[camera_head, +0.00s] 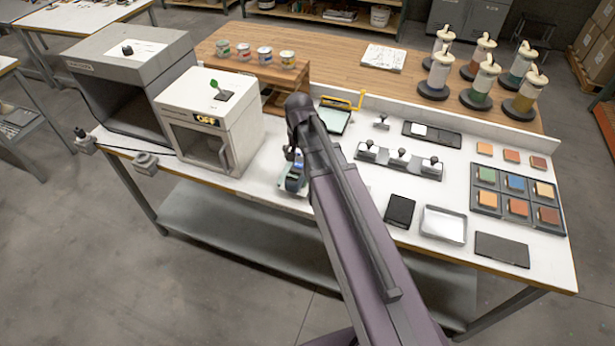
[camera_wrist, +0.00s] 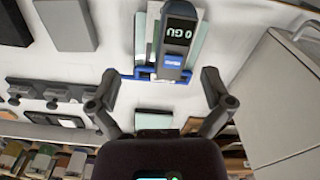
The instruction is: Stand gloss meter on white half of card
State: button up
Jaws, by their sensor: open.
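The gloss meter (camera_wrist: 176,36) is a dark, upright-looking body with a lit display and a blue label. It also shows in the head view (camera_head: 294,178), partly hidden by my arm, near the front edge of the white bench. In the wrist view it stands on or over a pale flat panel (camera_wrist: 149,36) with a blue bar along its near side; I cannot tell whether this panel is the card. My gripper (camera_wrist: 159,76) is open, its fingers spread to either side of the meter's near end, with nothing held. In the head view my gripper (camera_head: 292,154) is just beyond the meter.
A white cabinet (camera_head: 209,120) stands left of the meter. A black pad (camera_head: 399,210), a silver-rimmed tray (camera_head: 443,239) and a dark mat (camera_head: 502,250) lie to the right.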

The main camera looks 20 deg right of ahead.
jog(key=s+n, duration=0.5)
jog(key=s, duration=0.6)
jog(key=shift+s, duration=0.15)
